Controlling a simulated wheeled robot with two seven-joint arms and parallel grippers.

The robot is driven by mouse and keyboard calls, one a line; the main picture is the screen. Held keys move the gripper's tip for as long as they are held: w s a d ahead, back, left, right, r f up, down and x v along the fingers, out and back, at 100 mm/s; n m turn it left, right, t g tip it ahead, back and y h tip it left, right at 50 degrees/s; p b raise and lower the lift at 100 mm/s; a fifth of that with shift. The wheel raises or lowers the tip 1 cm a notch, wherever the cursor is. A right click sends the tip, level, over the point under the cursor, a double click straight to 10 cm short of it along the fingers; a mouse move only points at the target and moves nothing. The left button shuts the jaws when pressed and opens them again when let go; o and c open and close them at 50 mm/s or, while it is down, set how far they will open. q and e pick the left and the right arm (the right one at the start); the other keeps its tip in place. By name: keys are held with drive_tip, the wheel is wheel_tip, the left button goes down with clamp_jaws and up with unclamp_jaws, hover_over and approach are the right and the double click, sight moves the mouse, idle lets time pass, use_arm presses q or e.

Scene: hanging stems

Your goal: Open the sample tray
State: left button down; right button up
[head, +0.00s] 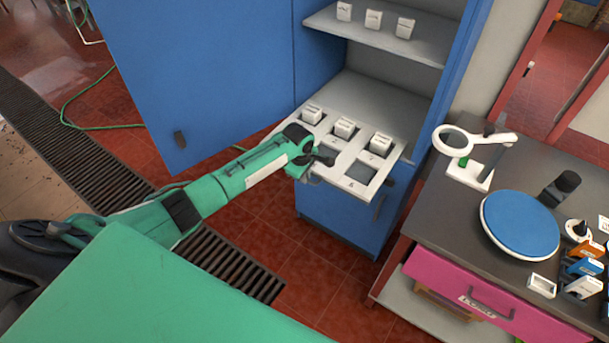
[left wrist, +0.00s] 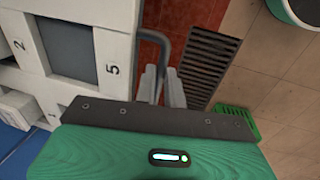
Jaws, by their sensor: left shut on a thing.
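The sample tray (head: 358,187) is a white panel with numbered square openings, in the blue cabinet, and its front part juts out past the cabinet front. Three white blocks sit in its back row; the front openings that show look empty. In the left wrist view, the tray (left wrist: 112,42) is at the left, with the numbers 2 and 5 readable. My left gripper (head: 325,160) is at the tray's front edge. In the left wrist view its fingers (left wrist: 162,85) are shut on the tray's grey bar handle (left wrist: 152,36). My right gripper is not in view.
The blue cabinet door (head: 205,60) stands open at left. A shelf (head: 380,38) above the tray holds three small white blocks. At right, a bench (head: 450,205) carries a magnifier (head: 455,140), a blue round disc (head: 520,225) and small items. Red tiled floor lies below the tray.

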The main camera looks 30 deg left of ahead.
use_arm(q)
drive_tip(key=c, duration=1.5)
unclamp_jaws()
drive_tip(key=shift+r, duration=0.15)
wheel_tip(320, 180, up, 13)
drive_tip(key=s+b, duration=0.2)
drive_tip(key=b, duration=0.1)
drive_tip(key=shift+s+a+r, duration=0.15)
drive_tip(key=shift+s+r, duration=0.05)
drive_tip(key=shift+s, duration=0.05)
